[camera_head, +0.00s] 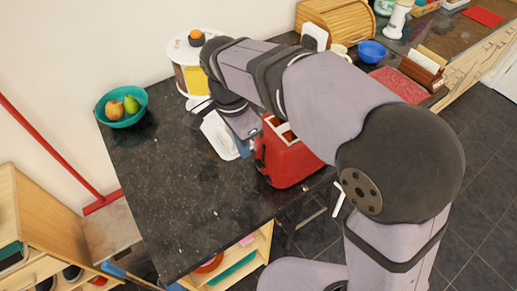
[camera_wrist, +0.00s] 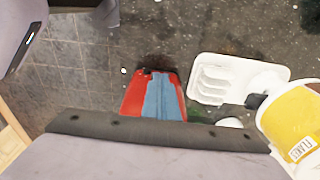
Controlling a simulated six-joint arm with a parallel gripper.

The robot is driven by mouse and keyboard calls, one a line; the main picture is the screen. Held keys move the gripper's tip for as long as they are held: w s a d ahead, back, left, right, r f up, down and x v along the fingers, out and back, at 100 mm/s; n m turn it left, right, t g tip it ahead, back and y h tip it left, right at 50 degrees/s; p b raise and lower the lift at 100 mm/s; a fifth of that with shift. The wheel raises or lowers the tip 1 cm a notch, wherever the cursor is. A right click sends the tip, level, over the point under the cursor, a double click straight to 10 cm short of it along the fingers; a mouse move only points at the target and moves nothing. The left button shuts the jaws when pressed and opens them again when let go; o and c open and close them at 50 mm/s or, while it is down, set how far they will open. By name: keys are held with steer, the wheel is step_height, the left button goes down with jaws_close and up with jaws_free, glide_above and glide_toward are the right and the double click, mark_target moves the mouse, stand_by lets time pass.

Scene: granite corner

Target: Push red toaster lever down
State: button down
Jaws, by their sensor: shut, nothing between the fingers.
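The red toaster (camera_head: 290,166) stands near the front edge of the dark counter, with pale-framed slots on top. A red part on its left end (camera_head: 258,149) may be the lever, though it is too small to be sure. My gripper (camera_head: 246,132) is shut and points down just beside that left end. I cannot tell whether it touches the toaster. In the wrist view, the toaster's red side (camera_wrist: 135,97) shows around a blue-grey strip that looks like my shut fingers (camera_wrist: 163,98). The lever cannot be made out there, and much of the toaster is hidden.
A white slotted dish (camera_head: 218,136) lies close left of the toaster; it also shows in the wrist view (camera_wrist: 212,80). A white canister with a yellow label (camera_head: 196,80) stands behind. A teal fruit bowl (camera_head: 115,119) is at the far left. The counter's front-left area is clear.

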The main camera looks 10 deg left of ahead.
steer(key=shift+s+r, duration=0.1)
steer(key=shift+r, duration=0.8)
